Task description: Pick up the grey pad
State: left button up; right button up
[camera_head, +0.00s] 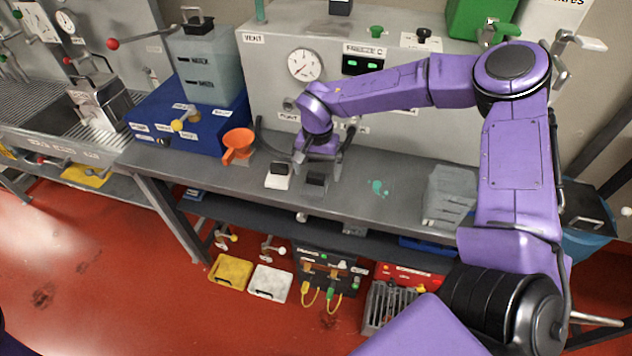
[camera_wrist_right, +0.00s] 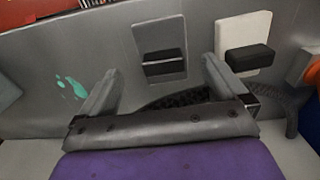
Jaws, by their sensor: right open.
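The grey pad (camera_wrist_right: 158,33) lies on the grey bench with a dark raised grip across it. In the head view the grey pad (camera_head: 315,187) is just below my right gripper and partly hidden by it. My right gripper (camera_head: 319,166) is open over the bench. In the right wrist view its two fingers (camera_wrist_right: 160,66) stand apart, on either side of the grey pad's near part, with nothing held. Whether they touch the pad cannot be told. My left gripper is not in view.
A white pad (camera_head: 277,182) with a black grip lies just left of the grey pad. An orange funnel (camera_head: 238,142) and blue box (camera_head: 205,132) stand farther left. A grey block (camera_head: 447,194) stands to the right. A gauge panel (camera_head: 270,75) backs the bench. Green spots (camera_head: 378,187) mark it.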

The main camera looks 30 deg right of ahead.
aim_at(316, 175)
notch_tip(316, 175, down, 3)
jog(key=shift+w+a+f+p, duration=0.1)
jog(key=shift+w+a+p, duration=0.05)
jog(key=shift+p, duration=0.25)
jog(key=shift+f, duration=0.4)
jog(key=c, duration=1.1)
jog(key=shift+c, duration=0.2)
jog(key=shift+r, duration=0.6)
jog(key=s+a+r+b, duration=0.2)
jog(key=s+r+b, duration=0.1)
jog(key=s+r, duration=0.9)
jog(key=shift+s, duration=0.95)
jog(key=shift+a, duration=0.1)
